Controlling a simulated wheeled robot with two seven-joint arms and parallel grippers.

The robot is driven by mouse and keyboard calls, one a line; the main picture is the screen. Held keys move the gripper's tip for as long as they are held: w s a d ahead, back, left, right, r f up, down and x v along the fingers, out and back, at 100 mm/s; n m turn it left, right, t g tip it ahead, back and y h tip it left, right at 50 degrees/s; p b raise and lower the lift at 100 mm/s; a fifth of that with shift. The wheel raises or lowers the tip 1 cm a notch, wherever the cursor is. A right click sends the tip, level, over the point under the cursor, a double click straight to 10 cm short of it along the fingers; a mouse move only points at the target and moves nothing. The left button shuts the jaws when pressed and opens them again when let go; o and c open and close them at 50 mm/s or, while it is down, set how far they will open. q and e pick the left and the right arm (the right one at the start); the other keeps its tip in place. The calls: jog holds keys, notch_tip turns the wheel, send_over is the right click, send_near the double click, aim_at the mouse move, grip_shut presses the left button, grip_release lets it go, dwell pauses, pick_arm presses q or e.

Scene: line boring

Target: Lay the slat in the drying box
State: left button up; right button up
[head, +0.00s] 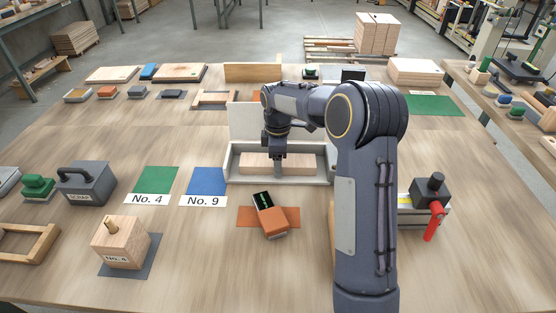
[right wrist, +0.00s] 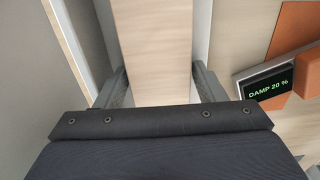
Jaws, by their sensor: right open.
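The drying box (head: 230,168) is a pale grey open box with its lid (head: 243,122) raised at the back. A pale wooden slat (head: 308,163) lies lengthwise inside it. My right gripper (head: 279,167) reaches down into the box at the slat's middle. In the right wrist view the slat (right wrist: 160,45) runs between the two fingers of my open right gripper (right wrist: 160,88), one finger on each side. The box wall (right wrist: 72,40) shows on the left there. My left gripper is not in view.
A meter reading "DAMP 20 %" (head: 263,199) rests with an orange block (head: 272,222) in front of the box. Green (head: 155,180) and blue (head: 207,181) mats, a scrap box (head: 86,183) and a wooden No. 4 block (head: 120,240) are left. A red-handled clamp (head: 434,220) is right.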

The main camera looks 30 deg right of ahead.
notch_tip(320, 180, up, 7)
jog(key=shift+r, duration=0.2)
jog(key=s+a+r+m+t+y, duration=0.1)
jog(key=s+a+r+m+t, duration=0.2)
jog(key=s, duration=0.6)
jog(key=s+a+r+m+y, duration=0.2)
jog(key=s+r+m, duration=0.15)
jog(key=s, duration=0.45)
jog(key=s+a+f+m+t, duration=0.1)
jog(key=s+a+f+m, duration=0.2)
jog(key=s, duration=0.4)
jog(key=s+a+f+m+t, duration=0.1)
jog(key=s+a+f+m, duration=0.1)
jog(key=s+a+m, duration=0.2)
jog(key=s, duration=0.2)
jog(key=shift+s+a+f+t+y, duration=0.3)
jog(key=shift+s+f+y, duration=0.1)
jog(key=shift+s, duration=0.1)
